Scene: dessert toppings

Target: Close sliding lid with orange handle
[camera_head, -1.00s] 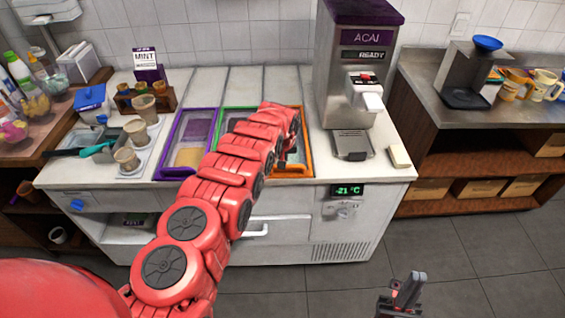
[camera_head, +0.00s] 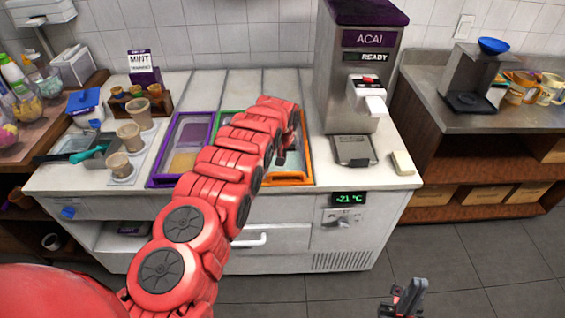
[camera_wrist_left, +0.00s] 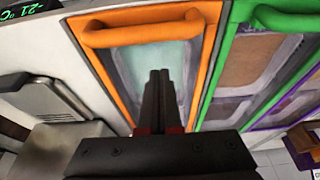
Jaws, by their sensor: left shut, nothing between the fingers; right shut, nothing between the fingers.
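The orange-framed lid (camera_head: 307,160) sits in the white counter at the right end of a row of framed lids, partly hidden by my left arm in the head view. In the left wrist view, the orange handle (camera_wrist_left: 140,34) is a thick bar across the top of the frame, with a pale glassy panel (camera_wrist_left: 140,68) below it. My left gripper (camera_wrist_left: 159,78) is shut and empty, over the panel and apart from the handle in that picture; whether it touches the lid I cannot tell. My right gripper (camera_head: 404,292) is shut and empty, low over the floor.
Green-framed (camera_wrist_left: 285,45) and purple-framed (camera_head: 156,170) lids lie beside the orange one. An acai machine (camera_head: 350,85) stands right of the lids. Cups (camera_head: 130,137) stand to the left. A white block (camera_head: 402,163) lies at the counter's right end.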

